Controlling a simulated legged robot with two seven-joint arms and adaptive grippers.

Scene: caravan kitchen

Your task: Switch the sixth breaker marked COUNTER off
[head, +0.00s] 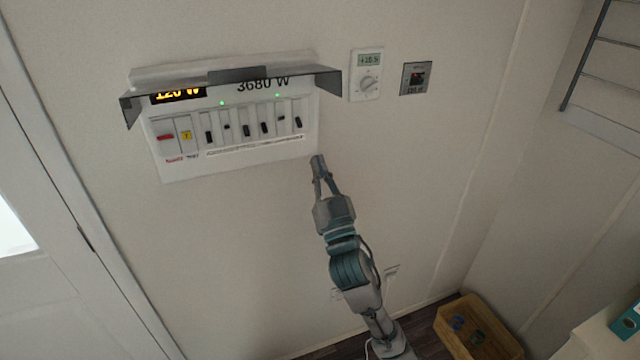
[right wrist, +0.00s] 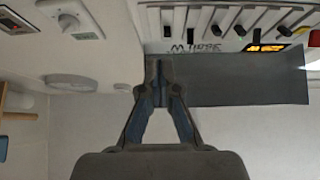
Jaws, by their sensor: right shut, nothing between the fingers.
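The white breaker panel (head: 240,155) is on the wall at upper left, with a row of black levers under a raised grey flap (head: 280,76). The sixth breaker (head: 298,122) is the rightmost lever; it appears low in its slot. Its printed name is too small to read. Green lights show above the second and fifth levers. My right gripper (head: 318,168) is shut and empty, just below and right of the panel's lower right corner. In the right wrist view, its closed fingertips (right wrist: 159,72) overlap the flap's edge, apparently apart from the levers. My left gripper is not in view.
A thermostat (head: 367,75) and a small grey wall plate (head: 416,78) are right of the panel. A red main switch (head: 165,137) and a yellow button (head: 186,135) are at the panel's left. A wooden crate (head: 478,330) stands on the floor. The wall below the panel is largely clear.

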